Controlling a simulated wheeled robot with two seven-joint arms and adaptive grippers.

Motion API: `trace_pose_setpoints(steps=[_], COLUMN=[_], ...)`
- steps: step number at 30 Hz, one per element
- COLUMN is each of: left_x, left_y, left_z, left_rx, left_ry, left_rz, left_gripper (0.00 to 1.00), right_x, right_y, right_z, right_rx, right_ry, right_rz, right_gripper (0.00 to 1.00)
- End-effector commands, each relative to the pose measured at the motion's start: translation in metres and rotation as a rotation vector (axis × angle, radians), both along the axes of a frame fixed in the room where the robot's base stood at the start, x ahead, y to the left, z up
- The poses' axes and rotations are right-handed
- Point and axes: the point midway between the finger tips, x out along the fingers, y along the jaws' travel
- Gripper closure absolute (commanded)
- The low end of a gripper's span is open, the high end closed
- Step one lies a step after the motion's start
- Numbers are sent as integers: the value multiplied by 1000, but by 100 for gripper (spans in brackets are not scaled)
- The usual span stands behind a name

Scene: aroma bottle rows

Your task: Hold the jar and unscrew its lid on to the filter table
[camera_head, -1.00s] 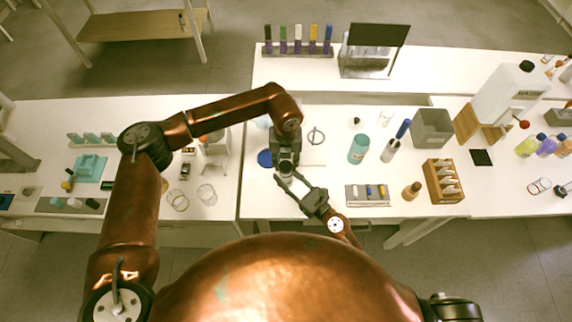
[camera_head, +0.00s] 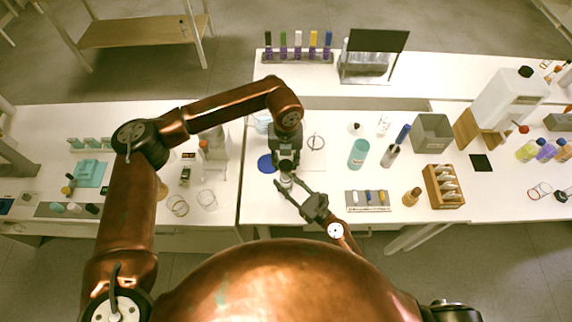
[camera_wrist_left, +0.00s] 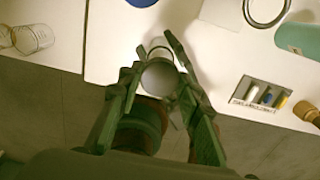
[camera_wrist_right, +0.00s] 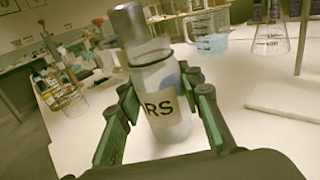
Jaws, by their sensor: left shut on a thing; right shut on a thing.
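A white jar (camera_wrist_right: 158,88) with a dark-lettered label stands upright between the fingers of my right gripper (camera_wrist_right: 160,105). My right gripper is shut on the jar's body. A grey metal lid (camera_wrist_right: 128,22) is at the jar's top and looks slightly offset from it. I cannot tell whether the threads still meet. The round lid top also shows in the left wrist view (camera_wrist_left: 159,78). My left gripper (camera_head: 286,165) comes down from above and is shut at the lid. The arms partly hide the jar in the head view. I cannot clearly identify the filter table.
A blue disc (camera_head: 266,163) lies on the white table left of my grippers. A teal bottle (camera_head: 358,154), a small labelled rack (camera_head: 368,199) and a wooden rack (camera_head: 443,186) stand to the right. The table's front edge is close to my right gripper.

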Motion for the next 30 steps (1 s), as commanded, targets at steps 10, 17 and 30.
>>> trace_pose_setpoints(steps=[10,17,30], left_x=[0,0,0], left_y=[0,0,0], left_z=[-1,-1,-1], left_rx=[0,0,0], left_ry=[1,1,1], left_rz=[-1,-1,-1], left_gripper=[97,97,97], right_x=[0,0,-39], right_y=[0,0,-38], right_z=[0,0,-2], right_rx=[0,0,-2], right_ry=[0,0,4], right_rz=[0,0,0], right_gripper=[49,47,47])
